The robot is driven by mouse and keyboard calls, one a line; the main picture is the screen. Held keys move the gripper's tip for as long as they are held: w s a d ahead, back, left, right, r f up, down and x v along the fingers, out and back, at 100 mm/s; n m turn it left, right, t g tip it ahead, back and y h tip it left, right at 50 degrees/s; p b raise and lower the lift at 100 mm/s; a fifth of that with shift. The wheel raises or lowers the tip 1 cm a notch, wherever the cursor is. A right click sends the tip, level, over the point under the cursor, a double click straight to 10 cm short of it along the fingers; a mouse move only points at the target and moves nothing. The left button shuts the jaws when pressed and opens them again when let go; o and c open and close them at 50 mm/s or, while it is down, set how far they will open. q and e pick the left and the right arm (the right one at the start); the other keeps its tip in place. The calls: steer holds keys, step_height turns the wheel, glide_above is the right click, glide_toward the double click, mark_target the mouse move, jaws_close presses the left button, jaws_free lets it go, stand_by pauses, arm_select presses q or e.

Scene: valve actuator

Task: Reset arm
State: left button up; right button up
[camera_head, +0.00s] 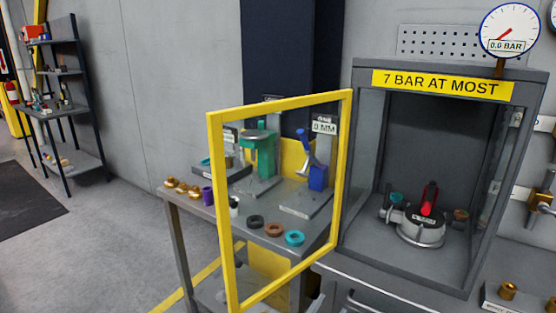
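Neither of my grippers shows in the head view, and no part of my arms can be made out. A silver valve actuator (421,228) with a red top part (430,200) sits on the floor of the grey test cabinet (358,160) at the right. A teal piece (396,198) is at its left and a brown piece (461,215) at its right. The cabinet's yellow-framed door (218,200) stands open to the left.
Through the door frame, a grey bench (183,204) carries a green press (262,155), a blue tool (318,176), brass fittings and several coloured rings. A gauge (510,30) reading 0.0 BAR tops the cabinet.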

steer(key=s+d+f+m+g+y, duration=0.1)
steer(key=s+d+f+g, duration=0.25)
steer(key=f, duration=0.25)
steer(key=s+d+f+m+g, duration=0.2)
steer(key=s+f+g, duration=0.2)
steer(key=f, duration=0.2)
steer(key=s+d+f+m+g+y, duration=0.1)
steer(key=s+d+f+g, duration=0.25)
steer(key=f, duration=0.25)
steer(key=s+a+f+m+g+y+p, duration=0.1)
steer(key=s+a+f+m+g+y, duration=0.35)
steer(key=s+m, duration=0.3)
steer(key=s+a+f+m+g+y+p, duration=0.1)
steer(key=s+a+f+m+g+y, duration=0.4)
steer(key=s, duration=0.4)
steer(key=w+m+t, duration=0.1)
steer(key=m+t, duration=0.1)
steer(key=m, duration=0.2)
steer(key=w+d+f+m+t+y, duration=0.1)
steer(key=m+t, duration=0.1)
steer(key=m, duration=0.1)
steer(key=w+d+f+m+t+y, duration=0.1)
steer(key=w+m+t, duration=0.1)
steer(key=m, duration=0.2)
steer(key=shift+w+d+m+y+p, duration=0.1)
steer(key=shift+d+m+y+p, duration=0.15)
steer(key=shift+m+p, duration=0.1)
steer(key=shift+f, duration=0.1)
